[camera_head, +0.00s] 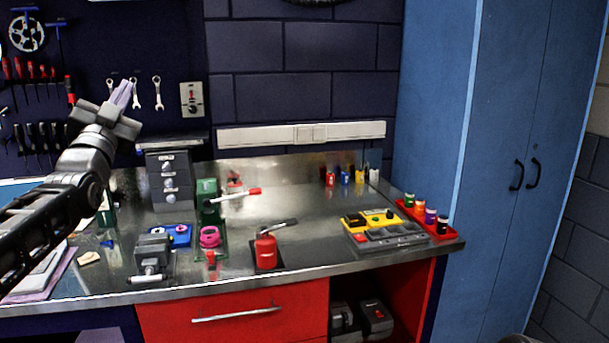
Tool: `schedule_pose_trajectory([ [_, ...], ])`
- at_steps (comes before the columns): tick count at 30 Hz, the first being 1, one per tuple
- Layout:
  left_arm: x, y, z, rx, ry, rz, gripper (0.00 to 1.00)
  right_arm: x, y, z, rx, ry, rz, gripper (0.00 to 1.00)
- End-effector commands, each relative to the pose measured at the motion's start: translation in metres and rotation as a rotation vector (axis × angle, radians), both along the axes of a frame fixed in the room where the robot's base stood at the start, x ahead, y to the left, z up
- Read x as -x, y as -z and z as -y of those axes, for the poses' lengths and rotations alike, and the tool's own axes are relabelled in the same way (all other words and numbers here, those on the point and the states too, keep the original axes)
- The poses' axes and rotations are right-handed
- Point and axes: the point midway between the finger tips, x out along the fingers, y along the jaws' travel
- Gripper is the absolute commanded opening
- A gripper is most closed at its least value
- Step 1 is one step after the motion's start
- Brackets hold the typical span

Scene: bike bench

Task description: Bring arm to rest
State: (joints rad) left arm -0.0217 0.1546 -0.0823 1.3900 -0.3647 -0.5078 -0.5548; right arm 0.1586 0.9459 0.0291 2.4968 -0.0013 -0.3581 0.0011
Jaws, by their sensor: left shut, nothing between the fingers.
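My left arm comes in from the left edge. My left gripper (121,96) is raised above the left part of the metal workbench (310,237), in front of the dark tool wall. Its fingers are together with nothing between them, pointing up and slightly right. It is apart from the bench and everything on it. My right gripper is not in view.
Below my gripper stand a grey drawer unit (169,178), a grey vise (152,257) and a green stand (208,200). A red canister (265,251) stands mid-bench. A yellow-and-black case (372,220) and a red tray (450,238) with bottles are right.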

Motion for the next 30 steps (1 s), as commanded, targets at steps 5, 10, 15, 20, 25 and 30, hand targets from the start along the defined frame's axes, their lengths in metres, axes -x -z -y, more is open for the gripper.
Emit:
schedule_pose_trajectory([
  [5,-0.012,0.036,0.008,0.095,0.054,-0.07,0.0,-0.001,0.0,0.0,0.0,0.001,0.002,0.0],
  [10,-0.025,0.076,0.021,0.17,0.1,-0.144,0.0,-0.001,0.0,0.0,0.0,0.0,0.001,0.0],
  [15,-0.04,0.134,0.039,0.255,0.145,-0.248,0.0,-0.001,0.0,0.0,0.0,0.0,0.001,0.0],
  [20,-0.053,0.216,0.064,0.359,0.189,-0.397,0.0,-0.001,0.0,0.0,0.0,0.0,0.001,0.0],
  [25,-0.051,0.346,0.101,0.507,0.225,-0.627,0.0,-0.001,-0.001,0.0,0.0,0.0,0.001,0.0],
  [30,-0.021,0.472,0.139,0.646,0.23,-0.865,0.0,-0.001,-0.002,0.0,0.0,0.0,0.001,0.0],
])
